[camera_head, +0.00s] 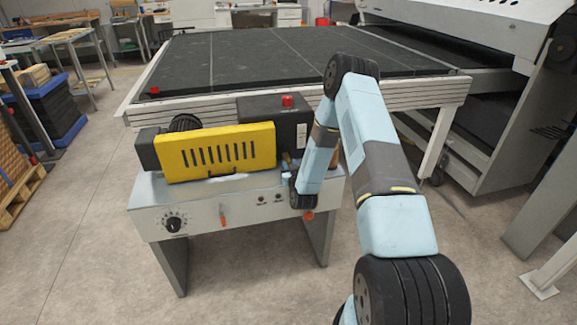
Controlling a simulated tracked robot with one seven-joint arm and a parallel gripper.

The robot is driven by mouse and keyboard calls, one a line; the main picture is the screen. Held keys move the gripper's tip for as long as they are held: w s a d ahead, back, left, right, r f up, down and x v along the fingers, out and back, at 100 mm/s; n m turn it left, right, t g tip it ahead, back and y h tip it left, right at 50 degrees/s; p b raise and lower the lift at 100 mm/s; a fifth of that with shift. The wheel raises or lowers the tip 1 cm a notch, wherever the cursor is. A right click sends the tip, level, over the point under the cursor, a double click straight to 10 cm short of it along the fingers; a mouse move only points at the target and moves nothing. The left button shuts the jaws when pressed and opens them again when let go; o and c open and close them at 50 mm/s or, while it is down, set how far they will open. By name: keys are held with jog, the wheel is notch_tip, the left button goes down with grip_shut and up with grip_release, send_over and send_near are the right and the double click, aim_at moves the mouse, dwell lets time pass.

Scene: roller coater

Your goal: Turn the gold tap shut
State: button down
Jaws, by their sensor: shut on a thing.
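A small gold piece, which looks like the gold tap (286,158), shows just right of the yellow slotted cover on the grey machine cabinet. My arm reaches down from the right to it. My gripper (287,176) is small and dark here, at the gold tap, and is shut on it. My wrist and forearm hide much of this spot, so the tap's handle angle and the fingertips cannot be made out.
The yellow slotted cover (216,152) stands close left of my gripper. A black box with a red button (287,101) stands behind it. The cabinet front (240,211) has a black dial (174,223) and an orange-red lever (222,215). A long dark conveyor bed (250,57) lies behind. Floor at left front is clear.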

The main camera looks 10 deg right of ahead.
jog(key=shift+m, duration=1.2)
jog(key=c, duration=0.9)
grip_release()
jog(key=shift+o, duration=0.2)
jog(key=shift+s, duration=0.1)
jog(key=s, duration=1.3)
jog(key=shift+s, duration=0.3)
jog(key=shift+w, duration=0.1)
